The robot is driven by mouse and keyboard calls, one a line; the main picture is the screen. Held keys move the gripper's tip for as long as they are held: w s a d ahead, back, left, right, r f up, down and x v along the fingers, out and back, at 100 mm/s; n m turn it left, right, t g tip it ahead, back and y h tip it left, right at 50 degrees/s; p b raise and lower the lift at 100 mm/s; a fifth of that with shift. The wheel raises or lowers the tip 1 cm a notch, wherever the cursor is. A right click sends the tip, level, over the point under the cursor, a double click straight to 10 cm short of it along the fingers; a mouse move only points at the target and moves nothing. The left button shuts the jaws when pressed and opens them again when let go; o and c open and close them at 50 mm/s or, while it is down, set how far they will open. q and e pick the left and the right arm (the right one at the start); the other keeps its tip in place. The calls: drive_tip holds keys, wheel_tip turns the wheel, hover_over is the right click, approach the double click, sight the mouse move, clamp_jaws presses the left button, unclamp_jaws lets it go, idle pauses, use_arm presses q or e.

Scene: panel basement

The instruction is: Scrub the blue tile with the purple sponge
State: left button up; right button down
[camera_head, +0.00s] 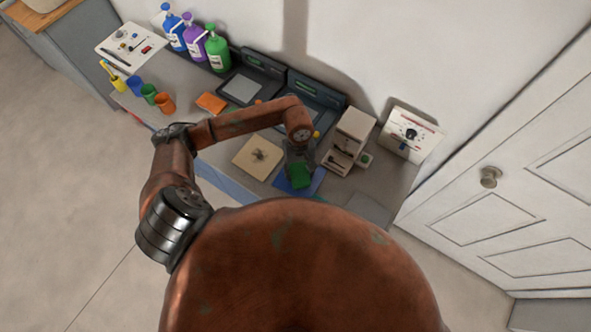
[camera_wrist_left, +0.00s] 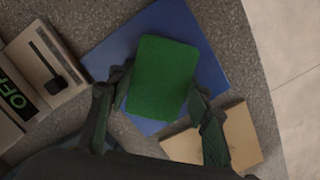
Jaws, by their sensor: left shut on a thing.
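My left gripper (camera_head: 299,165) is shut on a green sponge (camera_head: 300,177), which also shows between the fingers in the left wrist view (camera_wrist_left: 162,78). The blue tile (camera_head: 316,180) lies on the grey worktop under the sponge, and its corners show around the sponge in the left wrist view (camera_wrist_left: 120,42). I cannot tell whether the sponge touches the tile. I see no purple sponge in either view; the held one looks green. My right gripper is not in view.
A beige tile (camera_head: 243,158) with a dark smudge lies beside the blue tile. An orange sponge-like block (camera_head: 211,102), cups (camera_head: 165,104) and bottles (camera_head: 217,50) are farther left. Dark trays (camera_head: 268,78) line the wall.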

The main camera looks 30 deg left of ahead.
sight(291, 168)
use_arm(q)
drive_tip(key=shift+d+f+b, duration=0.15)
drive_tip(key=shift+d+b, duration=0.45)
drive_tip(key=shift+d, duration=0.75)
drive_tip(key=shift+s+d, duration=0.1)
drive_tip(key=shift+d, duration=0.5)
drive_tip(key=shift+b, duration=0.55)
drive_tip(key=shift+a+r+b, duration=0.2)
drive_tip(key=shift+a+b, duration=0.65)
drive_tip(key=shift+a, duration=1.15)
drive_tip(key=shift+a+f+b, duration=0.2)
drive_tip(key=shift+a+b, duration=0.4)
drive_tip(key=shift+a, duration=0.35)
drive_tip(key=shift+a+b, duration=0.4)
drive_tip(key=shift+a, duration=0.45)
drive_tip(key=shift+r, duration=0.15)
